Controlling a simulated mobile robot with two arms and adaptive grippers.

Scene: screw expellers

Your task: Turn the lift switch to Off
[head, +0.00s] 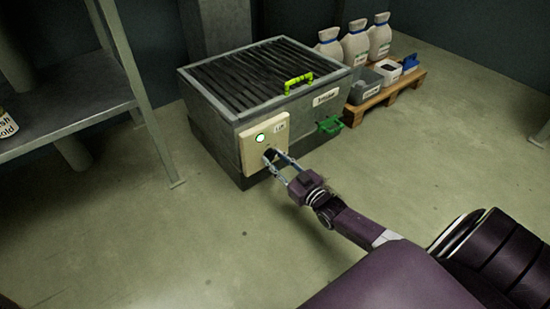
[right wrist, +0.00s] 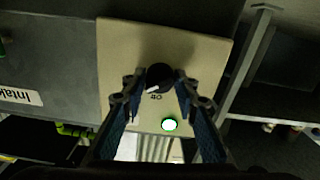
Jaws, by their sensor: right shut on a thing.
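The lift switch is a black round knob (right wrist: 160,75) on a cream panel (head: 250,150) at the front corner of a grey metal box. A round lamp (head: 260,138) on the panel glows green and also shows in the right wrist view (right wrist: 169,124). My right gripper (head: 273,156) is shut on the knob, one finger on each side. In the head view the fingers partly hide the knob. My left gripper is not in view.
The grey box (head: 225,113) has a slatted top with a yellow-green handle (head: 298,82) and a green handle (head: 330,125) on its side. A pallet (head: 385,98) with white containers stands behind. A metal shelf (head: 70,120) stands at left. The floor in front is clear.

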